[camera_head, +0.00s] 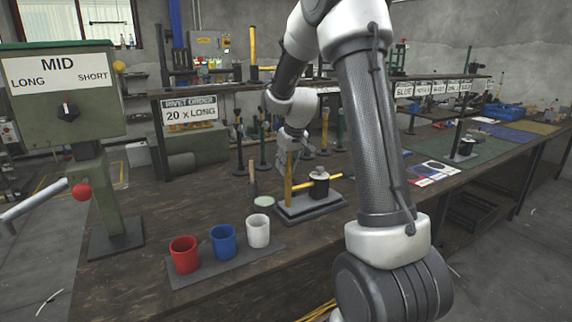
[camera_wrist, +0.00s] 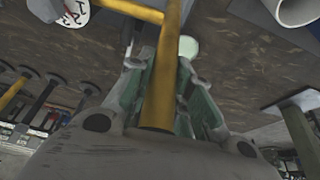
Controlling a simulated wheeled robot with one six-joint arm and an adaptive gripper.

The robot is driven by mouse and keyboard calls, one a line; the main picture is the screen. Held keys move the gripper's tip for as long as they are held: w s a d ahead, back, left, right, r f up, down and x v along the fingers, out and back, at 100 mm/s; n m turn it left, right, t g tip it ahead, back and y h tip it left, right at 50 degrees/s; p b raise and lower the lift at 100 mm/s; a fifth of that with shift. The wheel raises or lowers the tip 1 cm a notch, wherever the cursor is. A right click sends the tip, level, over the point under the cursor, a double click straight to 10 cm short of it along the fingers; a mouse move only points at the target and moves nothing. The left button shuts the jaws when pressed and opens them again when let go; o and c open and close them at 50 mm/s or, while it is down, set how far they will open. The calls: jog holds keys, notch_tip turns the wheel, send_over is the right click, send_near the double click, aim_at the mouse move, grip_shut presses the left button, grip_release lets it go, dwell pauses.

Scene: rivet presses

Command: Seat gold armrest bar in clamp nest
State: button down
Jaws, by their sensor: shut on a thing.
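The gold armrest bar (camera_head: 289,178) stands upright over the left end of the clamp nest's dark base (camera_head: 312,209). A gold crosspiece (camera_head: 318,180) runs from it toward the black clamp body (camera_head: 320,188). In the wrist view the bar (camera_wrist: 161,80) runs lengthwise between my fingers, and the crosspiece (camera_wrist: 130,9) meets it near the top edge. My gripper (camera_wrist: 165,88) is shut on the bar; in the head view my gripper (camera_head: 287,160) is small and partly hidden. I cannot tell whether the bar's lower end touches the base.
Red (camera_head: 184,255), blue (camera_head: 223,242) and white (camera_head: 258,231) cups stand on a grey mat at the front left. A green press (camera_head: 65,100) with a red-knobbed lever stands at left. Several upright bars (camera_head: 325,130) stand behind the nest. A pale green disc (camera_head: 264,201) lies left of it.

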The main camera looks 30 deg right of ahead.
jog(key=shift+f, duration=1)
jog(key=c, duration=1.2)
grip_release()
jog(key=shift+r, duration=0.1)
jog(key=v, duration=1.1)
jog(key=shift+s+r, duration=0.15)
jog(key=shift+r, duration=0.25)
